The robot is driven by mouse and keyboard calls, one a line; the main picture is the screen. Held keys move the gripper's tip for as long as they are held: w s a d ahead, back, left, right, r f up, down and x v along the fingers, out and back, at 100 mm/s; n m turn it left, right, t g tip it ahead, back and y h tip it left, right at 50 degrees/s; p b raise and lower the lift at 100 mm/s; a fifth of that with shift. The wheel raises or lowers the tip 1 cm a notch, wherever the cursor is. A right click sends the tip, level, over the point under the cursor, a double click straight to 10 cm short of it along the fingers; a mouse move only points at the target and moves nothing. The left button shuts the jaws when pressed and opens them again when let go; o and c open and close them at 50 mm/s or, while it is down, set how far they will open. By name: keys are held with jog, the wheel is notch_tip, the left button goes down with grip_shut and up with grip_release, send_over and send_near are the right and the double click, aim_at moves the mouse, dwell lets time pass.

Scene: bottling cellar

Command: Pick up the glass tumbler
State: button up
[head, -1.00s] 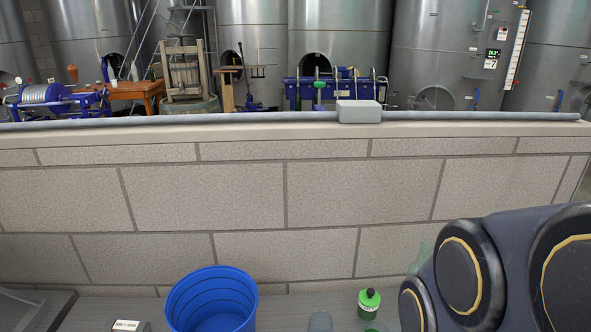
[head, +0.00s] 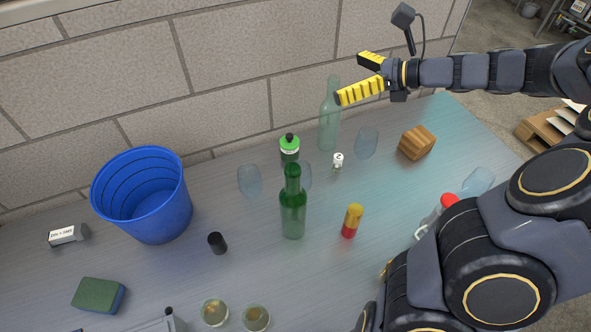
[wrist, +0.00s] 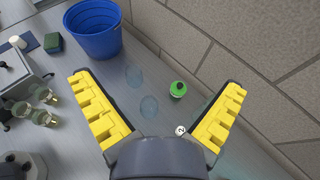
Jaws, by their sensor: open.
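Several clear, bluish glass tumblers stand on the grey counter in the head view. One tumbler (head: 249,180) is left of the green bottles, another (head: 307,176) is partly hidden behind the tall green bottle, and a third (head: 366,142) is near the wall. Another glassy shape (head: 480,180) is at the right, partly covered. In the wrist view two faint tumblers (wrist: 133,77) (wrist: 149,107) show between the fingers. I cannot tell which one the task means. My gripper (head: 349,77) is open and empty, above the counter's back edge by the wall; its yellow fingers are spread in the wrist view (wrist: 158,82).
A tall green bottle (head: 293,212), a green-capped bottle (head: 289,150) and a pale bottle (head: 330,120) crowd the tumblers. A blue bucket (head: 145,215) is left, a wooden block (head: 416,143) right. Two stemmed-looking glasses with amber liquid (head: 214,312) (head: 256,318) are in front. The block wall (head: 220,60) bounds the back.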

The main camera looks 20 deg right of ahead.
send_near(310, 176)
jog(key=w+a, duration=0.3)
jog(key=w, duration=0.1)
jog(key=shift+g, duration=0.3)
jog(key=x, duration=0.3)
jog(key=f+x, duration=0.1)
jog(key=x, duration=0.3)
jog(key=shift+s+d+f, duration=0.1)
jog(key=shift+s+f, duration=0.05)
jog(key=shift+f, duration=0.1)
jog(key=shift+w+a+f, duration=0.15)
jog(key=shift+w+a, duration=0.15)
jog(key=shift+w, duration=0.15)
jog(key=c, duration=1.2)
